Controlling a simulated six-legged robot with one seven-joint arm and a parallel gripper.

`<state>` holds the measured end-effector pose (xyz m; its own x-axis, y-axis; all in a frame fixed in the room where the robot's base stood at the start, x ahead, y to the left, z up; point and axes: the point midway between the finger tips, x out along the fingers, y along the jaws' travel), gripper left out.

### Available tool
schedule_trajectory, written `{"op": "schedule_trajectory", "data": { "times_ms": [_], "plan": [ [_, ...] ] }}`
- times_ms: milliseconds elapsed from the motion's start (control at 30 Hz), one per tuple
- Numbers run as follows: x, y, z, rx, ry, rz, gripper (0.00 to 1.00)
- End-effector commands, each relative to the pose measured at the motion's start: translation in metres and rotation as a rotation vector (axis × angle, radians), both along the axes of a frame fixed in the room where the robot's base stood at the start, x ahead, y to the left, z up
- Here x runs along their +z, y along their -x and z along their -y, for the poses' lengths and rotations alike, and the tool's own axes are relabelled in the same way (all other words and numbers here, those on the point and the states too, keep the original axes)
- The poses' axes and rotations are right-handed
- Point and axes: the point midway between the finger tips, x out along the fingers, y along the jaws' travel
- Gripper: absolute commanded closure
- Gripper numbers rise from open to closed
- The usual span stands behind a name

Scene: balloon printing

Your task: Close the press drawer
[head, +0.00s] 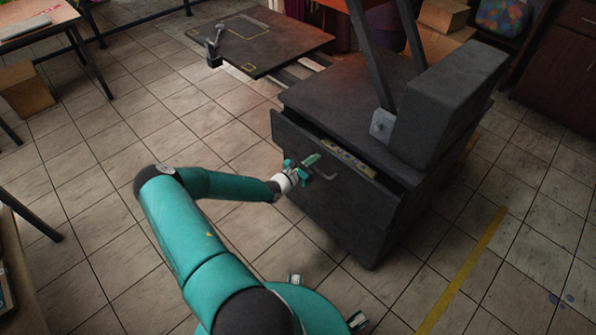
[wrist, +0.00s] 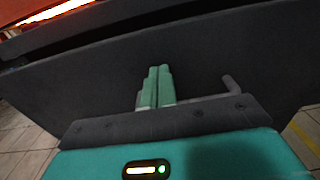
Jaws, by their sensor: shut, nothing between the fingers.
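The press (head: 440,115) is a dark grey machine on a boxy base. Its drawer (head: 335,205) stands partly open at the front, with a gap along the top edge where something light-coloured shows inside. The drawer front fills much of the wrist view (wrist: 80,95). A small grey handle (head: 324,172) sticks out of the drawer front; it also shows in the wrist view (wrist: 232,86), right of my fingers. My gripper (head: 310,161) is shut and empty, with its green fingers close together at the drawer front, left of the handle. I cannot tell whether the fingertips touch the panel.
A flat dark platen (head: 290,45) with yellow marks extends from the press at the back. A table (head: 35,25) stands at the upper left and dark cabinets (head: 565,60) at the right. The tiled floor around the drawer front is mostly clear, with a yellow line (head: 465,268) at the right.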

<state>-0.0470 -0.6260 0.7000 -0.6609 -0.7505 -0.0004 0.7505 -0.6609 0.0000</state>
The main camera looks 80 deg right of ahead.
Motion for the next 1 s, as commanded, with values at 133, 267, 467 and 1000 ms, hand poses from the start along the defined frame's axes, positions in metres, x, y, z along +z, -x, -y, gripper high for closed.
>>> {"op": "schedule_trajectory", "data": {
  "times_ms": [133, 267, 467, 1000],
  "plan": [
    [0.0, 0.021, 0.023, -0.001, 0.0, -0.001, 1.0],
    [0.0, 0.032, 0.036, 0.0, 0.0, 0.0, 1.0],
    [0.0, 0.041, 0.047, 0.001, 0.0, 0.0, 1.0],
    [0.001, 0.044, 0.052, 0.002, -0.002, -0.001, 1.0]
  ]
}}
